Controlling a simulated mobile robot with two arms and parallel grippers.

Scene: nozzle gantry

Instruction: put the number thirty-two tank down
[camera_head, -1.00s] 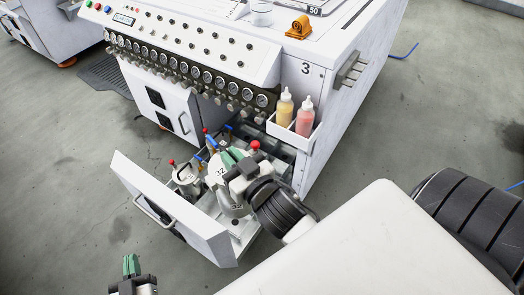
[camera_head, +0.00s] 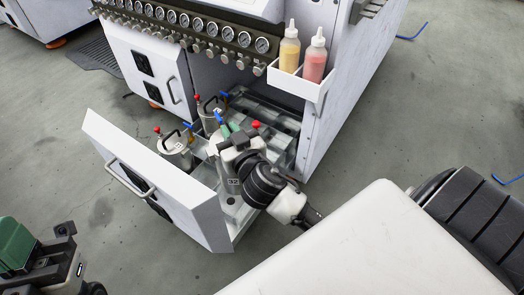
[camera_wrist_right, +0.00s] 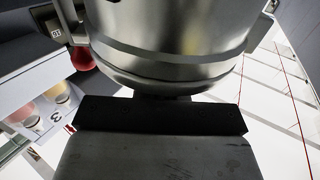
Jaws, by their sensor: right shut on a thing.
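The number thirty-two tank (camera_head: 230,172) is a steel cylinder with a "32" label, upright over the front right part of the open drawer (camera_head: 155,186). My right gripper (camera_head: 233,138) is shut on its top, beside a red knob. I cannot tell whether the tank's base touches the drawer floor. In the right wrist view the steel tank body (camera_wrist_right: 170,40) fills the top, close to the camera. My left gripper (camera_head: 30,252), with green finger pads, is at the lower left, away from the drawer and cut off by the frame; its opening is unclear.
Another steel tank (camera_head: 175,152) stands in the drawer to the left, and one more (camera_head: 210,112) behind. The machine (camera_head: 235,75) with gauges rises behind the drawer. A white bottle tray (camera_head: 300,84) with yellow and red bottles juts out above right.

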